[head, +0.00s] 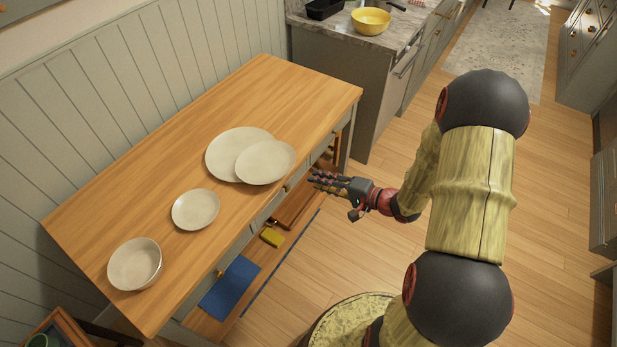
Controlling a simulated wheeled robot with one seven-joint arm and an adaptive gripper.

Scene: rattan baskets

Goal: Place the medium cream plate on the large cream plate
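The large cream plate (220,154) lies on the wooden tabletop. The medium cream plate (266,162) overlaps its right side, off centre, and hides part of it. The medium plate seems to rest partly on the large one, with its right edge reaching out towards the table's front edge. My gripper (335,193) is to the right of both plates, out beyond the front edge of the table and apart from them. Its fingers look spread, with one set well away from the others, and nothing shows between them.
A small cream plate (195,209) and a cream bowl (135,265) stand further left on the wooden table (300,95). Open drawers or a shelf under the front edge hold a blue item (231,287) and a yellow one (272,237). The back of the tabletop is clear.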

